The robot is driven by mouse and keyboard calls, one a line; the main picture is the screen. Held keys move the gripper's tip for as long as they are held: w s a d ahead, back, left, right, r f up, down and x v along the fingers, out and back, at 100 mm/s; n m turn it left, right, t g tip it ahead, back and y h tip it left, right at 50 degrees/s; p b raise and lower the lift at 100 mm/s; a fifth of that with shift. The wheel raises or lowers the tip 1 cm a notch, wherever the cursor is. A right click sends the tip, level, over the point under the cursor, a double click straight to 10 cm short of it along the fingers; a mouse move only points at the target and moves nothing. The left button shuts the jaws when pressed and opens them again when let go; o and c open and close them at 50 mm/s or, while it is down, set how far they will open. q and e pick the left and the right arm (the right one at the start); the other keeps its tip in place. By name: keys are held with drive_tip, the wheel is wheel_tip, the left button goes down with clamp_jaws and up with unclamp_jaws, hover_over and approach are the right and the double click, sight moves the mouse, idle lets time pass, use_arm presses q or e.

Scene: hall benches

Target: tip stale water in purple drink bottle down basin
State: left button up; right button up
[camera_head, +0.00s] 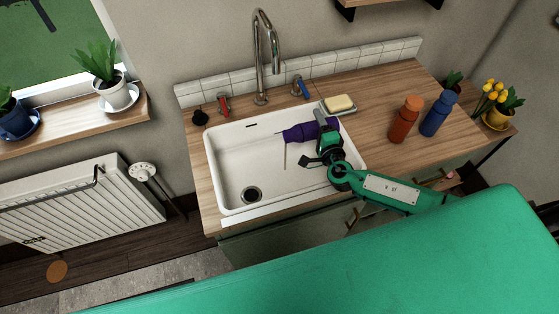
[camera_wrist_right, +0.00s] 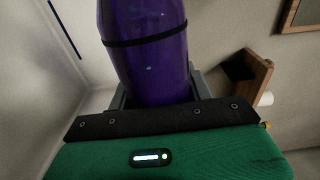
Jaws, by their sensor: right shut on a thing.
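The purple drink bottle (camera_head: 299,133) lies nearly on its side above the right part of the white basin (camera_head: 228,172), its narrow end pointing left. A thin pale line hangs below that end; I cannot tell for certain whether it is water. My right gripper (camera_head: 325,135) is shut on the bottle near its right end. In the right wrist view the purple bottle (camera_wrist_right: 145,50), with a dark band around it, stands out between the fingers (camera_wrist_right: 160,95). The inside of the bottle is hidden. My left gripper is not in view.
A tall chrome tap (camera_head: 262,60) rises behind the basin, with red (camera_head: 223,103) and blue (camera_head: 299,87) handles. A soap dish (camera_head: 340,105) sits at the basin's back right corner. Orange (camera_head: 405,120) and blue (camera_head: 438,115) bottles stand on the right counter. The basin's left part is clear.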

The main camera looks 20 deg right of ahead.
drive_tip(key=shift+a+f+n, duration=0.1)
drive_tip(key=shift+f+n, duration=0.15)
drive_tip(key=shift+n, duration=0.05)
